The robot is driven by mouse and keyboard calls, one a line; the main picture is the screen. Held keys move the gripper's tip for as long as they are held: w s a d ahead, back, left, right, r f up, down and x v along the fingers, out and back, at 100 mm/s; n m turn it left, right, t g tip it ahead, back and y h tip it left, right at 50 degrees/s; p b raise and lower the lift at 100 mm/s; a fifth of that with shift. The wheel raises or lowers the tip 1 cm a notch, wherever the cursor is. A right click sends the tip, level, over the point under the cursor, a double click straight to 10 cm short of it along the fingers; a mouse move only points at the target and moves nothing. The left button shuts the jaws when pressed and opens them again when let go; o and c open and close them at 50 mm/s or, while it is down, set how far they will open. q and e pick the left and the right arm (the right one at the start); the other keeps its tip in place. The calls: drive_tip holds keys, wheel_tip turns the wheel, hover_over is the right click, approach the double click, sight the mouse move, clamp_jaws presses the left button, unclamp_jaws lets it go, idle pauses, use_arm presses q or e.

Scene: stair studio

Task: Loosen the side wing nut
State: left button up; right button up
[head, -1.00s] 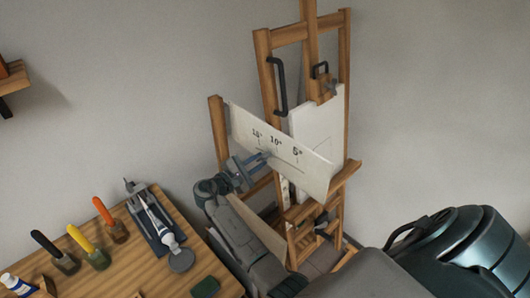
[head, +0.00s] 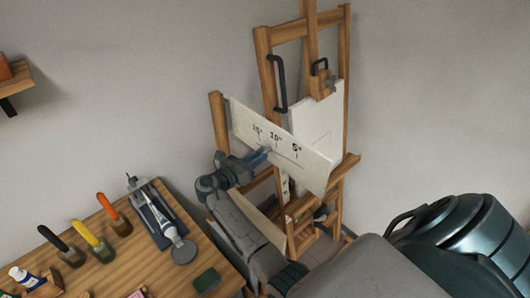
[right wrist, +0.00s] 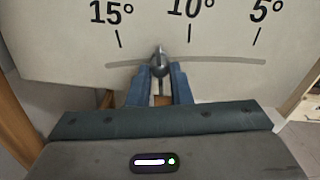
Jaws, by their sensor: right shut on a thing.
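The side wing nut (right wrist: 160,61) is a grey metal piece on the curved slot of the angle board (right wrist: 62,60), between the 15° and 10° marks. My right gripper (right wrist: 160,88) is shut on it, with one blue finger on each side. Part of the nut shows above the fingertips. In the head view the right gripper (head: 261,157) reaches the face of the angle board (head: 307,167) and hides the nut. My left gripper is not in view.
The wooden easel (head: 264,66) stands by the wall with a white canvas (head: 318,117) and black handles. A wooden table (head: 120,261) at lower left holds several coloured-handled tools, paint tubes, a metal tray and a green sponge (head: 207,281).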

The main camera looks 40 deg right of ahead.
drive_tip(key=o, duration=0.6)
drive_tip(key=shift+c, duration=0.2)
drive_tip(key=shift+a, duration=0.1)
drive_tip(key=shift+s+a, duration=0.15)
drive_tip(key=shift+a, duration=1.35)
drive_tip(key=shift+s+a, duration=0.15)
drive_tip(key=shift+a, duration=1.3)
